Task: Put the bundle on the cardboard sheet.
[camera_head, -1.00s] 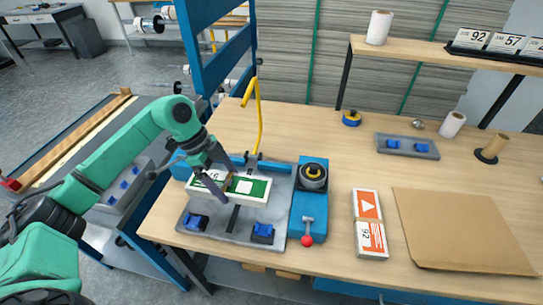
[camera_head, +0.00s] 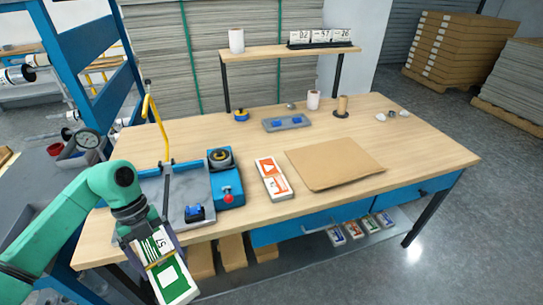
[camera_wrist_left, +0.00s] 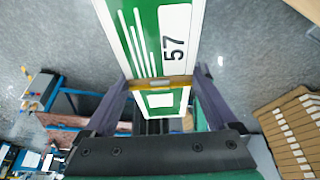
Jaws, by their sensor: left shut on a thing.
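The bundle (camera_head: 172,278) is a long white-and-green labelled piece marked 57, with a band across its middle. My left gripper (camera_head: 158,256) is shut on it, in front of the table's front left edge. In the left wrist view the bundle (camera_wrist_left: 160,38) lies between the two dark fingers of the gripper (camera_wrist_left: 160,84), with grey floor around it. The cardboard sheet (camera_head: 335,164) lies flat and bare on the table, right of the middle and well apart from the bundle. My right gripper is not in view.
A red-and-white bundle marked 92 (camera_head: 273,179) lies left of the sheet. A blue device with a red knob (camera_head: 226,178) and a grey plate (camera_head: 195,186) with a yellow lever stand further left. A grey tray (camera_head: 287,123) and rolls are behind.

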